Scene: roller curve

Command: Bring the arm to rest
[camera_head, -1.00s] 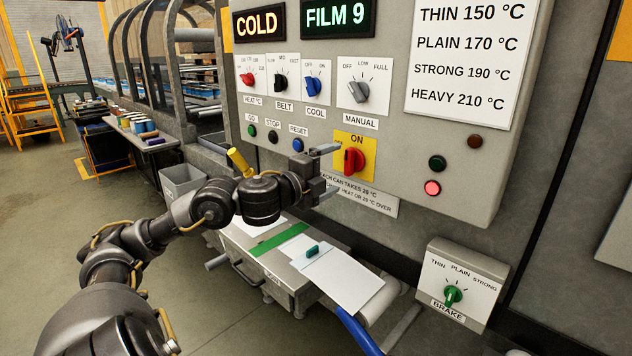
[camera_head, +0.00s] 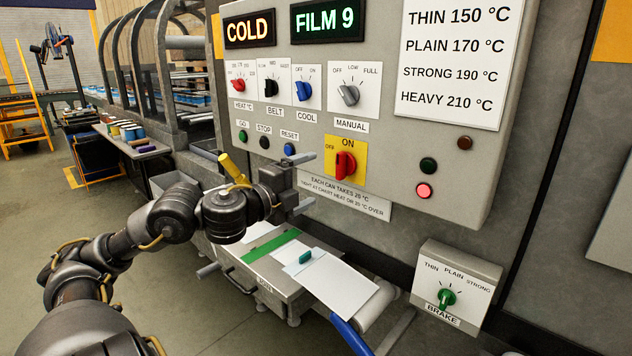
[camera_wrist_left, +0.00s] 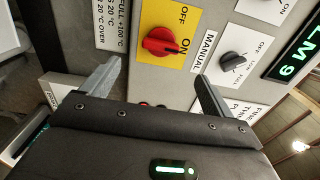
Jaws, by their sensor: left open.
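My left gripper (camera_head: 306,182) is open and empty in front of the grey control panel (camera_head: 262,160), left of the red main knob (camera_head: 346,164) on its yellow plate. In the left wrist view the two fingers of my left gripper (camera_wrist_left: 155,85) stand apart, with the red knob (camera_wrist_left: 162,41) beyond them and not touched. The red knob's handle lies toward ON. My left arm reaches in from the lower left, bent at the elbow. My right gripper is not in view.
The panel carries several knobs and buttons; a red lamp (camera_head: 424,191) is lit. The display (camera_head: 250,30) reads COLD, the other (camera_head: 329,18) FILM 9. A brake box (camera_head: 452,285) has a green knob. Below the gripper lies a metal table (camera_head: 262,277) with a white sheet (camera_head: 340,285).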

